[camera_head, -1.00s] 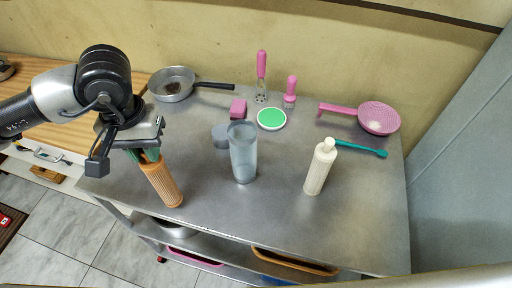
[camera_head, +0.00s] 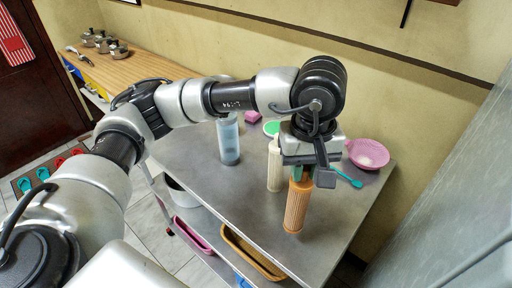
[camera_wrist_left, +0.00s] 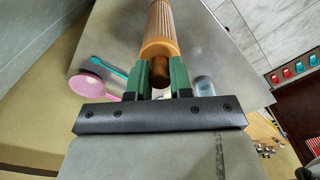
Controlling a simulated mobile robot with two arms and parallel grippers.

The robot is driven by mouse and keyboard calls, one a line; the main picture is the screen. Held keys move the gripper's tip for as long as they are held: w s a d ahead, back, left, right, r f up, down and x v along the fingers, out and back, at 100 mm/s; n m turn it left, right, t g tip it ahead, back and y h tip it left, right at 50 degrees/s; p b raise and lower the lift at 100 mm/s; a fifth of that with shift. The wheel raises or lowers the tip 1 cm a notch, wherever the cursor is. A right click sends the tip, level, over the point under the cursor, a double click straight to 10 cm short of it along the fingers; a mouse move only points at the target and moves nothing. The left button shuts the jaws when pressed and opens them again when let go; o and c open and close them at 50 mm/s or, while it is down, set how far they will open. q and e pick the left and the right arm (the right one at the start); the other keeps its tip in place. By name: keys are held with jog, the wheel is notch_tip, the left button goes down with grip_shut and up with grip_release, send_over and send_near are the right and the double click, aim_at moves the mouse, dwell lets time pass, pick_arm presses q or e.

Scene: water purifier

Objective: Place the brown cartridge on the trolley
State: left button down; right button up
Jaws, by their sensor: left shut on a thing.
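The brown cartridge (camera_head: 297,206) is ribbed and upright at the right part of the metal trolley (camera_head: 225,192) in the head view. My left gripper (camera_head: 301,172) is shut on its top end from above. In the left wrist view the green fingers (camera_wrist_left: 165,80) pinch the neck of the cartridge (camera_wrist_left: 160,30). Whether its base touches the trolley top I cannot tell. A white cartridge (camera_head: 273,165) stands just left of it, and a clear bluish cylinder (camera_head: 229,140) stands further left. My right gripper is not in view.
A pink strainer (camera_head: 368,154) and a teal utensil (camera_head: 346,177) lie right of my gripper. A green-topped disc (camera_head: 271,128) and a pink block (camera_head: 252,117) lie behind. The lower shelf holds an orange-brown tray (camera_head: 250,254) and a pink tray (camera_head: 193,234). The trolley's front left top is clear.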

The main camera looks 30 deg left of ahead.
pick_arm(q)
jog(key=d+r+n, duration=0.4)
jog(key=d+n, duration=0.2)
jog(key=w+a+f+p, duration=0.5)
jog(key=w+f, duration=0.5)
jog(key=f, duration=0.1)
jog(key=shift+w, duration=0.2)
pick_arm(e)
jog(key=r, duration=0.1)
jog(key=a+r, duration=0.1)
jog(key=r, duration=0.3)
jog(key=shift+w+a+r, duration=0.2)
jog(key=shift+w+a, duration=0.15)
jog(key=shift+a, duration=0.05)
pick_arm(q)
jog(key=shift+f, duration=0.2)
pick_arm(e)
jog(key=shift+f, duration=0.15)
pick_arm(q)
jog(key=shift+f, duration=0.1)
jog(key=c, duration=1)
grip_release()
jog(key=shift+c, duration=0.2)
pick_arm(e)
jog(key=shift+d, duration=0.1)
